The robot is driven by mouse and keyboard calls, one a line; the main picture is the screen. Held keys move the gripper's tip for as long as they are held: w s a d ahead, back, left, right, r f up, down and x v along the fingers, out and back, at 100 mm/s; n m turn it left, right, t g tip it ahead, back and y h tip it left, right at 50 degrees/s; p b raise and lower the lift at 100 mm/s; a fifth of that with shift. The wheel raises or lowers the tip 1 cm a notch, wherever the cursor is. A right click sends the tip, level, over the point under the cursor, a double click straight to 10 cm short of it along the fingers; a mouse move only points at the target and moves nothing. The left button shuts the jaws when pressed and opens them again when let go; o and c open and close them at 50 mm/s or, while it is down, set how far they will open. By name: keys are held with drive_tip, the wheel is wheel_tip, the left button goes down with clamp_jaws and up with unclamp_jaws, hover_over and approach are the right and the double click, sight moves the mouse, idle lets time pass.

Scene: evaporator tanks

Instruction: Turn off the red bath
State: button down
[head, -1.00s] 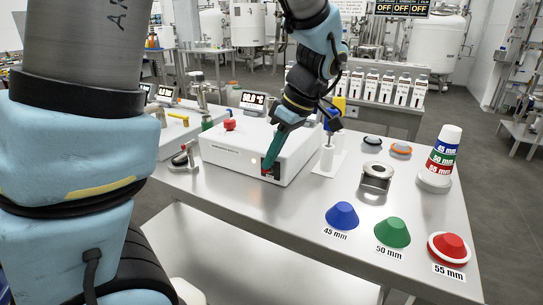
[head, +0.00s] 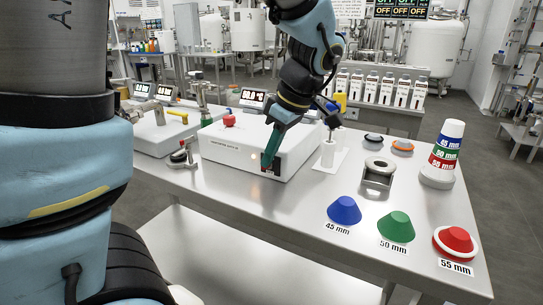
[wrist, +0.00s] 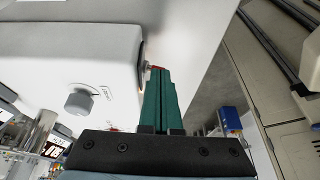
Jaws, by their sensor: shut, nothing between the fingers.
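A white box-shaped bath unit (head: 250,145) with a red knob (head: 229,120) on top stands on the steel table. A dark switch (head: 277,168) is on the right end of its front face, mostly covered by my gripper. My gripper (head: 267,163) has green fingers, shut and empty, with the tips at this switch. A grey dial (wrist: 80,101) is on the housing.
Another white unit (head: 160,130) stands to the left. Blue (head: 344,209), green (head: 396,226) and red (head: 455,241) cones and a steel ring holder (head: 378,172) stand to the right. The table front is clear.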

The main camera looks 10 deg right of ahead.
drive_tip(key=shift+s+a+f+b, duration=0.5)
drive_tip(key=shift+f+b, duration=0.15)
drive_tip(key=shift+b, duration=0.5)
drive_tip(key=shift+r, duration=0.1)
drive_tip(key=shift+w+d+r+p, duration=0.25)
drive_tip(key=shift+w+d+p, duration=0.1)
drive_tip(key=shift+w+d, duration=0.2)
drive_tip(key=v, duration=1)
drive_tip(key=shift+r, duration=0.4)
drive_tip(key=shift+d, duration=0.1)
